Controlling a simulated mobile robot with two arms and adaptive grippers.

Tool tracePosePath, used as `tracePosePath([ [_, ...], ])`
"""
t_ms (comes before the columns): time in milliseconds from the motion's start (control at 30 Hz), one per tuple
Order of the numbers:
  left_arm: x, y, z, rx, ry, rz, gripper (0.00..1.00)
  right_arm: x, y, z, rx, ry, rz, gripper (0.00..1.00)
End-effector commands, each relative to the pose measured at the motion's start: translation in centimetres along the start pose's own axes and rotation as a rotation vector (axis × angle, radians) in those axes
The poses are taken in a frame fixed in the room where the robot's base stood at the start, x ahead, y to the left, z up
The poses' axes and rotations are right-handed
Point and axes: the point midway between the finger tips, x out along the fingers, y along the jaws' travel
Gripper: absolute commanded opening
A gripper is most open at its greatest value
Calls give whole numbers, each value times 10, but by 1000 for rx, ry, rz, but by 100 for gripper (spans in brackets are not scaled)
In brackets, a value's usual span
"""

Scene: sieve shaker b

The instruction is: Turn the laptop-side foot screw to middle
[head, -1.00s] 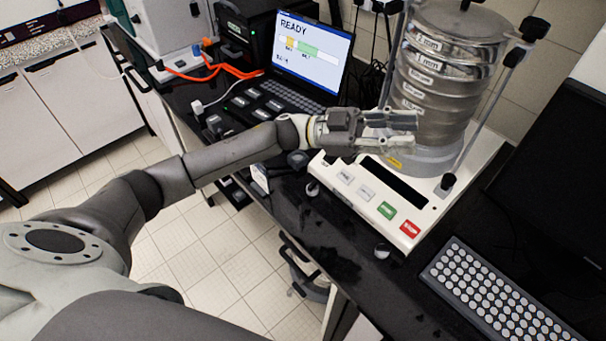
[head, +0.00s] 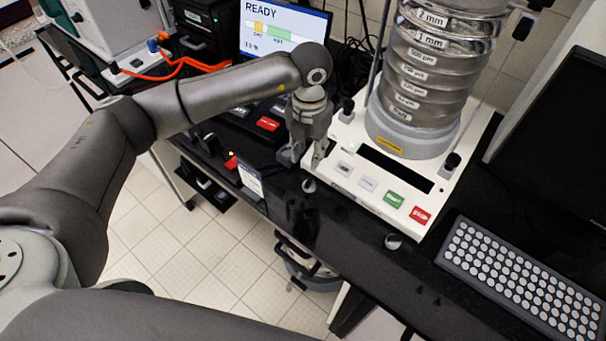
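The sieve shaker (head: 428,224) stands on the black bench, a white base with a stack of metal sieves (head: 415,75). The laptop-side foot screw (head: 309,186) is a small grey knob at the base's left front corner. A second foot screw (head: 393,242) shows at the right front corner. My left gripper (head: 304,162) points down just behind and above the laptop-side screw, beside the base's left edge. Its fingers are apart with a gap between them, and I see nothing held. Whether a fingertip touches the screw cannot be told. My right gripper is out of view.
The laptop (head: 285,30) stands behind my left arm, its screen reading READY. A small card (head: 250,180) stands at the bench's front edge, left of the gripper. A keyboard (head: 520,275) lies at right, with a dark monitor (head: 555,140) behind it. Bare bench lies before the shaker.

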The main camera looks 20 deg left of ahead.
Motion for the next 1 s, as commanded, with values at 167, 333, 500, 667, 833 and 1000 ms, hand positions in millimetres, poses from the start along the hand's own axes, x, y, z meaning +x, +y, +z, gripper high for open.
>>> tracePosePath([
  [167, 20, 0, -1, -2, 5, 3, 32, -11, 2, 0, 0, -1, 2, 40],
  [333, 52, 0, -2, -2, 7, 1, 32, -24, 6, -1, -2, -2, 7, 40],
  [500, 82, 0, -2, -2, 5, 1, 32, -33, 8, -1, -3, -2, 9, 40],
  [667, 100, 0, 0, -2, 2, -1, 32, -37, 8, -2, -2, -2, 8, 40],
  [833, 106, 0, -1, -1, 2, -1, 32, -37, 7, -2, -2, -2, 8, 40],
  [1000, 107, 0, -1, -1, 1, -1, 32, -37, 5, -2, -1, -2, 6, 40],
])
